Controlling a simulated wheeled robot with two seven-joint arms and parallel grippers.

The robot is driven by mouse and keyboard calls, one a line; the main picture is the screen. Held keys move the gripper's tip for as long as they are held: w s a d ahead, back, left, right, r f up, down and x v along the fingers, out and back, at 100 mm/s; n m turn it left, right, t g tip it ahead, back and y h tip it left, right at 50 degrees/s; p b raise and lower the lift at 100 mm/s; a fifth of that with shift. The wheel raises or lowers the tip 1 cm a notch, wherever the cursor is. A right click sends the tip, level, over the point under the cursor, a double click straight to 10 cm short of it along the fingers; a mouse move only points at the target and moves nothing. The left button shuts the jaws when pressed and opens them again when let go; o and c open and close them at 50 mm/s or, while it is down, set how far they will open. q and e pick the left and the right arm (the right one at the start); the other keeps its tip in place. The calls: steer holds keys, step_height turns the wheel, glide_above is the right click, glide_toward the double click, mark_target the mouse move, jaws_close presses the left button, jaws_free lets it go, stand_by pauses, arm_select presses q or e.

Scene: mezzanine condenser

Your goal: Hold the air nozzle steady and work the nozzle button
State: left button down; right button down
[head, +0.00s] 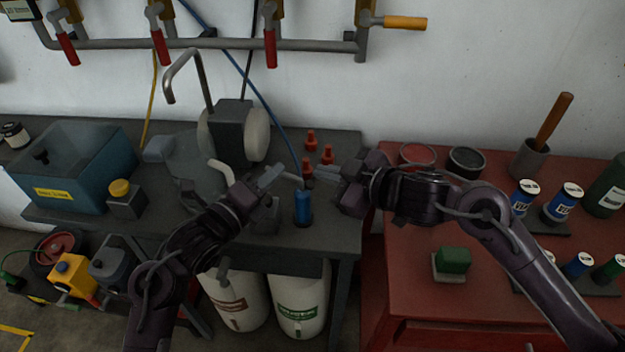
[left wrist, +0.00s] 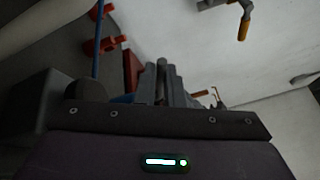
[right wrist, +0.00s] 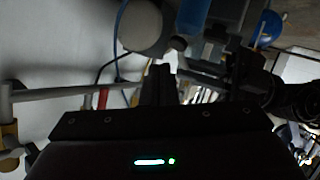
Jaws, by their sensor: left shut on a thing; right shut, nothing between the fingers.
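The air nozzle (head: 303,207) has a blue upright body and a grey bent spout, and stands at the right front of the dark bench. A blue hose (head: 266,100) runs down toward it from the wall pipe. My left gripper (head: 272,178) is shut at the nozzle's upper left, by the spout; its fingers (left wrist: 165,85) hide most of the grip. My right gripper (head: 322,173) is shut and empty just right of the nozzle's top. Its closed fingers also show in the right wrist view (right wrist: 158,85). I cannot make out the nozzle button.
Several red fittings (head: 311,140) stand close behind the nozzle. A bench grinder (head: 232,130) stands behind my left gripper. A blue bin (head: 75,160) is at the left. The red cabinet (head: 400,270) at the right carries cans and a green block (head: 453,260); its front is mostly clear.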

steer(key=r, duration=0.1)
steer(key=d+r, duration=0.1)
steer(key=r, duration=0.1)
steer(key=d+r, duration=0.1)
steer(key=shift+s+d+r, duration=0.15)
steer(key=shift+d, duration=0.1)
stand_by(0.6)
arm_select(q)
steer(key=c, duration=1.5)
jaws_free()
steer(key=shift+o, duration=0.2)
